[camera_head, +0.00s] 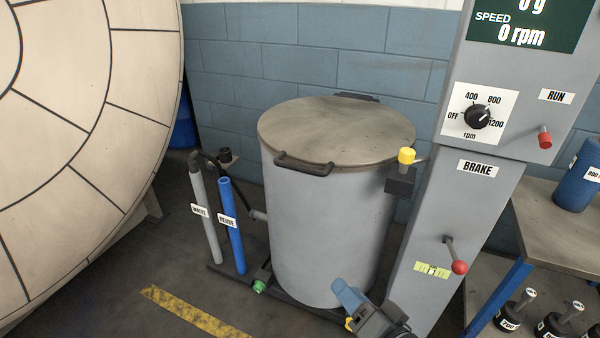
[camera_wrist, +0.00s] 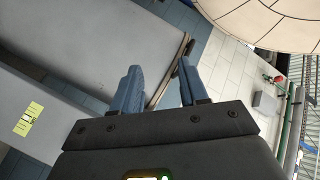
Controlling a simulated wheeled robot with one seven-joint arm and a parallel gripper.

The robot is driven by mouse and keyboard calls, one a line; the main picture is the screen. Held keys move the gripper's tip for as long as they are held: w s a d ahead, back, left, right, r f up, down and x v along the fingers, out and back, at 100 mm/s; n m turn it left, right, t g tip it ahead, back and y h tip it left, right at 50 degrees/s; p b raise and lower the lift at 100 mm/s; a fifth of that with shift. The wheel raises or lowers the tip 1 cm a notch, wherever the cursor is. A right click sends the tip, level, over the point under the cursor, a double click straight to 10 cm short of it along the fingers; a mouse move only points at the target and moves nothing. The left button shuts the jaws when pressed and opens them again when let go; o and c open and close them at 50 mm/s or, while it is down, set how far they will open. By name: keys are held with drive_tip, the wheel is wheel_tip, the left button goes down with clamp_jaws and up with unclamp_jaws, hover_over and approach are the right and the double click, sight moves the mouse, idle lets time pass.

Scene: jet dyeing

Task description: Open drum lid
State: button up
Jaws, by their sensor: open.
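The drum (camera_head: 325,225) is a grey upright cylinder in the middle of the head view. Its round grey-brown lid (camera_head: 345,125) lies flat and closed on top. A dark bar handle (camera_head: 303,164) sits on the lid's front edge. A hinge-like dark piece (camera_head: 357,96) shows at the lid's back. My gripper (camera_head: 350,298) is low in front of the drum's base, well below the lid and apart from the handle. In the wrist view my gripper (camera_wrist: 160,86) has two blue fingers spread apart with nothing between them. A thin brownish edge, perhaps the lid's, shows beyond them.
A grey control panel (camera_head: 455,205) with a dial, red levers and a yellow-topped post (camera_head: 406,157) stands close right of the drum. White and blue pipes (camera_head: 232,225) stand left. A large cream round body (camera_head: 80,120) fills the left. A bench (camera_head: 560,230) is at right.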

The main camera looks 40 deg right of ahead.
drive_tip(key=w+d+r+m, duration=0.1)
drive_tip(key=w+d+m, duration=0.1)
drive_tip(key=w, duration=0.4)
drive_tip(key=w+d+r+m, duration=0.1)
drive_tip(key=w+d+m, duration=0.15)
drive_tip(key=w, duration=0.35)
drive_tip(key=m+h, duration=0.1)
drive_tip(key=m, duration=0.5)
approach(302, 170)
drive_tip(key=a+x, duration=0.1)
drive_tip(key=x, duration=0.3)
drive_tip(key=shift+t, duration=0.3)
drive_tip(key=shift+d+b+x, duration=0.1)
drive_tip(key=shift+d+x, duration=0.1)
drive_tip(key=shift+x, duration=1.1)
drive_tip(key=shift+d+b+x, duration=0.1)
drive_tip(key=shift+d+x, duration=0.05)
drive_tip(key=shift+x, duration=1.15)
drive_tip(key=shift+d+b+x, duration=0.1)
drive_tip(key=shift+d+x, duration=0.1)
drive_tip(key=shift+x, duration=1.1)
drive_tip(key=shift+s+f, duration=0.15)
drive_tip(key=shift+s, duration=0.05)
drive_tip(key=shift+c, duration=0.4)
clamp_jaws()
